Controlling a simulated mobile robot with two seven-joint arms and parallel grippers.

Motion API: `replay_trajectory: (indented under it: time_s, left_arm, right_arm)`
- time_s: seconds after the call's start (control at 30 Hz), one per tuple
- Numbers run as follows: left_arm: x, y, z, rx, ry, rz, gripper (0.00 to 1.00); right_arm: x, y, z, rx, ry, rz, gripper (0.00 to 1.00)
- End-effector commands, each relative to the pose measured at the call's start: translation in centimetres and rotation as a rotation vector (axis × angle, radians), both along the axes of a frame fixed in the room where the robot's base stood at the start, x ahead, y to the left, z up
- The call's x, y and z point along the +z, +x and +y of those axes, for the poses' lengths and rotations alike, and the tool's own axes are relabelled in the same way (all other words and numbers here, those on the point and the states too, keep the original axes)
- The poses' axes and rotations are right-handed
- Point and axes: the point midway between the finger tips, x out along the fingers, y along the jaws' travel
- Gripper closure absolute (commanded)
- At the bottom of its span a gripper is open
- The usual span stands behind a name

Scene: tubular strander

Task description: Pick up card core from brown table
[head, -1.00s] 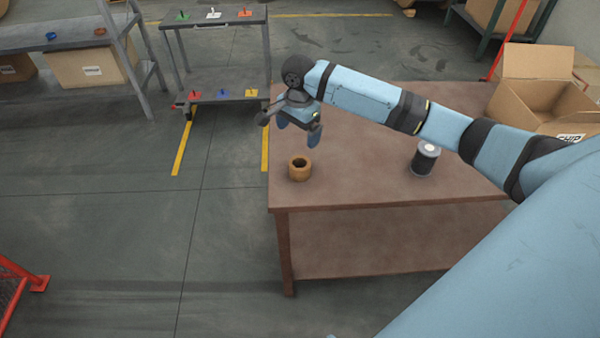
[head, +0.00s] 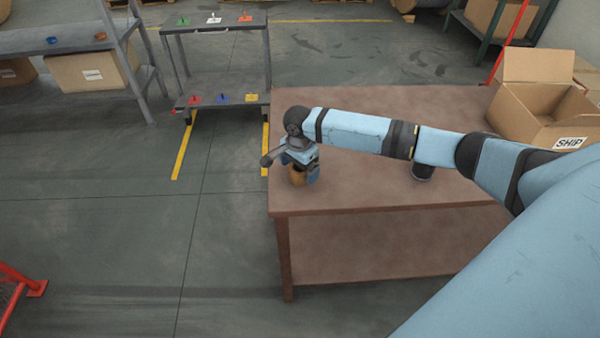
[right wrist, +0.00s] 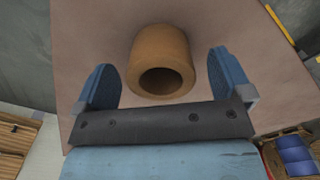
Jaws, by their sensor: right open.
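The card core (head: 297,179) is a short, hollow orange-brown tube standing upright near the left front corner of the brown table (head: 380,197). In the head view my right gripper (head: 302,174) is over it and hides most of it. In the right wrist view the card core (right wrist: 161,52) shows between the two blue fingers of my right gripper (right wrist: 168,80), with a gap on each side. The fingers are open and hold nothing. My left gripper is in neither view.
A dark spool (head: 422,172) stands on the table to the right, partly hidden behind my right arm. An open cardboard box (head: 530,117) is at the table's right back. A grey cart (head: 216,98) with coloured pieces stands beyond the table's left side.

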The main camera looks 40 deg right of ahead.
Motion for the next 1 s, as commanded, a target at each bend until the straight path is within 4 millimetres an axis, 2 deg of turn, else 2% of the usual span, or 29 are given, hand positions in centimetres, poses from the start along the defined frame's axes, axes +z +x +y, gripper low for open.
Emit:
replay_trajectory:
  time_s: [0.1, 0.3, 0.37, 0.53, 0.57, 0.87, 1.0]
  left_arm:
    - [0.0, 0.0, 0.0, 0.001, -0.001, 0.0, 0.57]
    - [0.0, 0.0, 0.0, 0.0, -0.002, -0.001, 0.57]
    - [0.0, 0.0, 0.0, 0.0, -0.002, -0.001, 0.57]
    - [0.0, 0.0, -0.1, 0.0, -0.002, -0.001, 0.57]
    - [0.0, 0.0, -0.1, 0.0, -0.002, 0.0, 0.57]
    - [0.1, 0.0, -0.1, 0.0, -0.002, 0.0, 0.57]
    - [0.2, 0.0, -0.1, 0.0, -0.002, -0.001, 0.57]
  right_arm:
    - [-0.7, 0.0, 0.0, 0.001, 0.0, 0.0, 0.03]
    - [-0.8, 0.0, 0.0, 0.001, 0.0, -0.001, 0.03]
    - [-0.8, 0.0, 0.0, 0.001, 0.0, -0.001, 0.14]
    - [-0.7, 0.0, 0.0, 0.001, 0.0, -0.001, 0.54]
    - [-0.7, 0.0, 0.0, 0.001, 0.0, -0.001, 0.57]
    - [-0.6, 0.0, 0.0, 0.001, 0.0, -0.001, 0.57]
    - [0.3, 0.0, 0.0, 0.001, 0.0, -0.002, 0.57]
